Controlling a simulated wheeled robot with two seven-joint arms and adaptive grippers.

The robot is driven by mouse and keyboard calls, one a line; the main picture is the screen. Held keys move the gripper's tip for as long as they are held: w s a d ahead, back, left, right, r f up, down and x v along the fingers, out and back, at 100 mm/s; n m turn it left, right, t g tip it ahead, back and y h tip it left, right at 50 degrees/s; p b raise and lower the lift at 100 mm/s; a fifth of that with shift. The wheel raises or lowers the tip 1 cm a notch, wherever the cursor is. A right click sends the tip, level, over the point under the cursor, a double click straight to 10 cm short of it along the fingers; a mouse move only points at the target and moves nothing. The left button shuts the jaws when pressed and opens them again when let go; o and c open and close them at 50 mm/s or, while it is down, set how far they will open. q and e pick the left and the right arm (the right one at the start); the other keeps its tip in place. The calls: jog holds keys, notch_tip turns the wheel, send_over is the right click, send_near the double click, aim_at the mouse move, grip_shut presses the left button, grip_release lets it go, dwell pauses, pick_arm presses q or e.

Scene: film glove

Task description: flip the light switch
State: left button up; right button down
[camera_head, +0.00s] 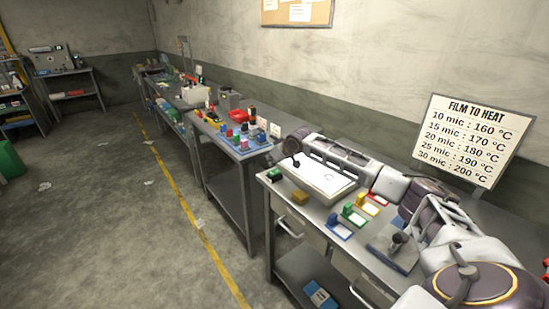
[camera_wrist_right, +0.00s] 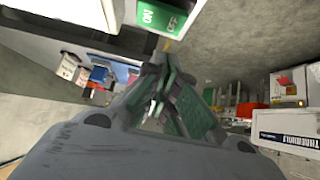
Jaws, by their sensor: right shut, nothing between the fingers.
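A green plate lettered ON and OFF (camera_wrist_right: 165,15) is at the top of the right wrist view, cut off by the frame edge. It looks like the light switch; its lever cannot be made out. My right gripper (camera_wrist_right: 163,65) is shut and empty, its fingertips pointing up toward the plate and close below it in the picture. I cannot tell whether they touch. In the head view my right arm reaches along the workbench, with its gripper end (camera_head: 290,145) by the white-topped device. My left gripper is out of view.
The white-topped device (camera_head: 320,177) stands on the near workbench. A second table (camera_head: 230,145) holds coloured items. The floor at left is largely free.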

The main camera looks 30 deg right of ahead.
aim_at(275, 172)
jog(key=shift+s+f, duration=0.1)
jog(key=shift+f, duration=1.65)
jog(key=shift+a+f+p, duration=0.1)
jog(key=shift+p, duration=0.35)
jog(key=shift+f, duration=0.1)
jog(key=shift+d, duration=0.3)
jog(key=shift+d+r+p, duration=0.3)
jog(key=shift+d+p, duration=0.15)
jog(key=shift+p, duration=0.1)
